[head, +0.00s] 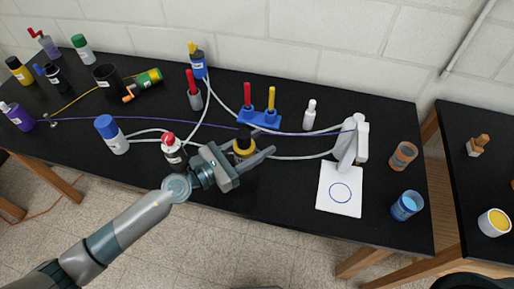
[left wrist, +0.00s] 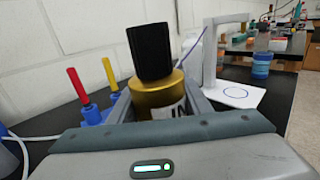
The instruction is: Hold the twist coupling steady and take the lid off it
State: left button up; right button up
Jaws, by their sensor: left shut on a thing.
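The twist coupling appears to be the gold body (left wrist: 160,97) with a black ribbed lid (left wrist: 150,50) on top and a white label. My left gripper (head: 258,150) is shut on the gold body, one finger on each side. The lid sits above the fingers, clear of them. The coupling's lower part is hidden by my gripper. My right gripper is in neither view.
A blue stand (head: 259,119) with red and yellow pegs is behind the coupling. A white stand (head: 352,145) and white sheet (head: 340,190) are to the right. A red-capped bottle (head: 173,149) is close on the left. Cables cross the black table (head: 290,205).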

pick_arm(q)
notch_tip(320, 180, up, 20)
jog(key=p, duration=0.8)
jog(key=shift+p, duration=0.3)
jog(key=shift+o, duration=1.2)
jog(key=c, duration=0.6)
